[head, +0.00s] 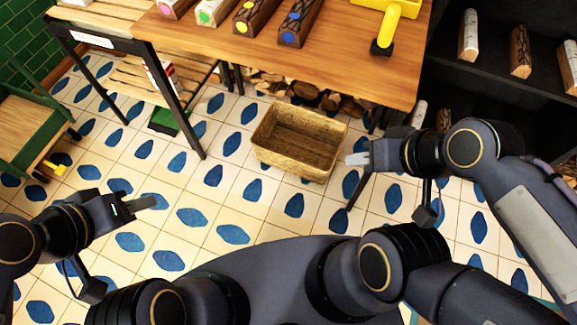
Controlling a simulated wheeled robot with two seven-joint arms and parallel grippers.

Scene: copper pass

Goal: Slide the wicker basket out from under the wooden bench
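The wicker basket (292,157) is an open, empty, tan rectangular box on the tiled floor. It stands at the near side of the wooden bench (345,62), and its whole open top shows below the bench's front edge. My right gripper (357,159) is just right of the basket, with pale fingertips pointing at its right end. A small gap seems to separate them. My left gripper (147,202) is over the floor at the left, well away from the basket. The finger gap of either gripper cannot be made out.
Several chopped logs (330,100) lie under the bench behind the basket. Marked logs (300,22) and a yellow tool (390,25) are on the bench top. A bench leg stands right of the basket. A dark shelf (480,75) is at right. The patterned floor before the basket is clear.

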